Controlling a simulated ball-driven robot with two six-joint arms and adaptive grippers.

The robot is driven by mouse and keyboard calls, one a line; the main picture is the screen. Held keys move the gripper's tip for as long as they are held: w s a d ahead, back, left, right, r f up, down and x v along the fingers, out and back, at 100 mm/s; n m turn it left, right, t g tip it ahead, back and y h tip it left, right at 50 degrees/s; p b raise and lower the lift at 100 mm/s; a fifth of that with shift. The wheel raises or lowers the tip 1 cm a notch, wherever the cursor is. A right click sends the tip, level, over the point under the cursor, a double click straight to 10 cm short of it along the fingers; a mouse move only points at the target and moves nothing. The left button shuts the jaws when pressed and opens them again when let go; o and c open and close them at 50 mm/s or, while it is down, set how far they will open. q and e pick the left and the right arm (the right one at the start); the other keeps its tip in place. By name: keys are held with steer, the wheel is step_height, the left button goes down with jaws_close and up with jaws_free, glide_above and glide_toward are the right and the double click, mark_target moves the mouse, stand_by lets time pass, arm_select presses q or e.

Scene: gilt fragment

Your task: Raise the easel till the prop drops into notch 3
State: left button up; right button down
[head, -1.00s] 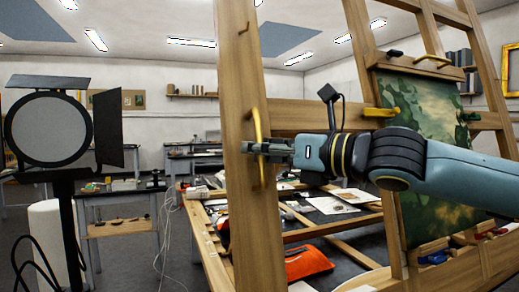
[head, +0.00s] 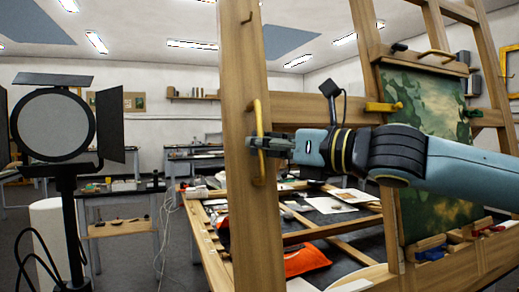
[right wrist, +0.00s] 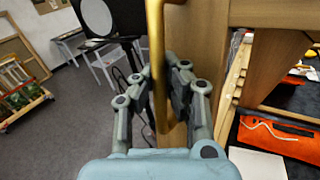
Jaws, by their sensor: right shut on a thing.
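The easel (head: 247,205) is a large wooden frame leaning over a work table, with its left upright close to me. A brass handle (head: 258,115) is fixed to that upright. My right gripper (head: 262,145) is shut around the handle. In the right wrist view the handle (right wrist: 157,60) runs upright between the fingers. A green and gold painting (head: 420,105) rests on the easel between wooden ledges. I cannot make out the prop or its notches in these views. My left gripper is not in view.
A round studio lamp (head: 53,125) with black flaps stands at the left on a dark stand. An orange pouch (head: 305,260) and papers lie on the table behind the easel. Benches stand farther back. Open floor (right wrist: 75,115) shows in the right wrist view.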

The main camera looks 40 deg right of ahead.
steer(key=shift+s+r, duration=0.1)
steer(key=c, duration=1.9)
jaws_free()
steer(key=shift+w, duration=0.2)
steer(key=shift+o, duration=1.3)
steer(key=shift+w, duration=0.2)
steer(key=shift+o, duration=1)
steer(key=shift+d, duration=0.1)
steer(key=shift+o, duration=0.5)
steer(key=shift+s, duration=0.15)
step_height(320, 180, up, 9)
steer(key=shift+r, duration=0.45)
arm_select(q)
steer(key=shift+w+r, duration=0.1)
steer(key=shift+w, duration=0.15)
